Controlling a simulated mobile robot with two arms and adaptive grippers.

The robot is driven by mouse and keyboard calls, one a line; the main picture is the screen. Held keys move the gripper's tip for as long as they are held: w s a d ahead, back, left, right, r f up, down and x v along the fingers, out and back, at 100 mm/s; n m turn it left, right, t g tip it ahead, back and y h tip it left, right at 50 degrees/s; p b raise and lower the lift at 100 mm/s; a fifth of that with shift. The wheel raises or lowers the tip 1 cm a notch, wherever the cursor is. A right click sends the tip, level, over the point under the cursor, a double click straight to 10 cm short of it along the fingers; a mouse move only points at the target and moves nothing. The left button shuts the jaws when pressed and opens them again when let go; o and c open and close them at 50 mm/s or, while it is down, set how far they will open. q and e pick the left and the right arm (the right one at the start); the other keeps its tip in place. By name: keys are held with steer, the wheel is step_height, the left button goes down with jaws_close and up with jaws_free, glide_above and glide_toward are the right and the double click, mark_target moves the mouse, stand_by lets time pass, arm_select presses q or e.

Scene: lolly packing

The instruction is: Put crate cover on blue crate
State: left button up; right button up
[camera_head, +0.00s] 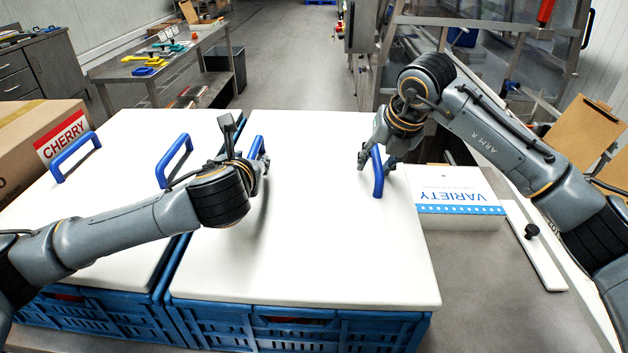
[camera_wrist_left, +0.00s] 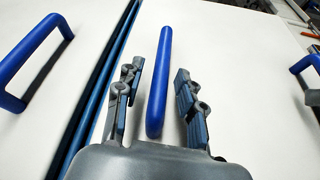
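A white crate cover (camera_head: 310,250) with two blue handles lies flat over the right-hand blue crate (camera_head: 300,330). My left gripper (camera_head: 258,168) is at the cover's left handle (camera_head: 257,147). In the left wrist view, the open fingers (camera_wrist_left: 155,98) stand on either side of that handle (camera_wrist_left: 158,85), with gaps on both sides. My right gripper (camera_head: 376,162) is at the right handle (camera_head: 378,180), its fingers apart on either side of it. Whether the cover is fully seated along its far edge cannot be seen.
A second covered blue crate (camera_head: 90,318) stands close on the left; its cover (camera_head: 105,220) has two blue handles. A CHERRY carton (camera_head: 25,150) is at far left. A white VARIETY box (camera_head: 455,198) stands right of the cover. A steel bench (camera_head: 165,68) is behind.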

arm_select(q)
steer(key=v, duration=1)
steer(key=shift+s+r, duration=0.1)
steer(key=shift+s, duration=0.2)
arm_select(e)
steer(key=shift+s+r, duration=0.1)
steer(key=shift+r, duration=0.05)
steer(key=v, duration=1.1)
steer(key=shift+s+r, duration=0.15)
steer(key=shift+r, duration=0.2)
arm_select(q)
steer(key=shift+r, duration=0.1)
arm_select(e)
steer(key=shift+d, duration=0.1)
